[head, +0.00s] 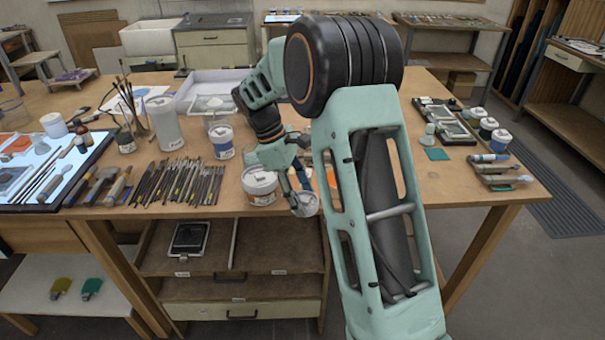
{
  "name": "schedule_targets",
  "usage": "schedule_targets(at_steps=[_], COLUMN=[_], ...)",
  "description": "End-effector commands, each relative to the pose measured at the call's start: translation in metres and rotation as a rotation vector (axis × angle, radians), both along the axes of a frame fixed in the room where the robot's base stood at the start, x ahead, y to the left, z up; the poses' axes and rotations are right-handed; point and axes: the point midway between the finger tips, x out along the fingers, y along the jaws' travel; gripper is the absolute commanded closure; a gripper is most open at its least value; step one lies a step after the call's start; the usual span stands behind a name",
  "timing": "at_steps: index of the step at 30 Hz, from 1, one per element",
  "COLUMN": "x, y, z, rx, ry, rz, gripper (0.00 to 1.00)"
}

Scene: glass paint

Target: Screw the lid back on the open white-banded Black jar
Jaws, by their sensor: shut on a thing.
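A white jar with a brownish band (260,190) stands just left of my gripper, apart from the held thing. A white jar with a blue band (221,141) stands farther back to the left. Several small jars (488,128) stand at the right end of the table. I cannot tell which jar is the white-banded Black one; my arm hides part of the table.
Many brushes or tools (180,184) lie in a row at left front. A tall white canister (165,124) stands behind them. A light panel (40,170) fills the left end. An orange item (332,178) shows behind my arm. Open shelves (205,287) lie below the tabletop.

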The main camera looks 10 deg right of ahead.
Motion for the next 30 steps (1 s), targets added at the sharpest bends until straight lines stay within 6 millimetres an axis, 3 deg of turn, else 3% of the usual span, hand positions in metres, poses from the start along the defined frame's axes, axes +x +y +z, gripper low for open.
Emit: schedule_targets(at_steps=[6,16,30], x=[-0.033,-0.071,-0.070], y=[0.007,0.016,0.017], z=[-0.026,-0.055,-0.056], rx=[-0.001,-0.003,-0.004], ry=[0.002,0.001,0.006], rz=[-0.500,-1.086,-1.060], gripper=[0.68,0.68,0.68])
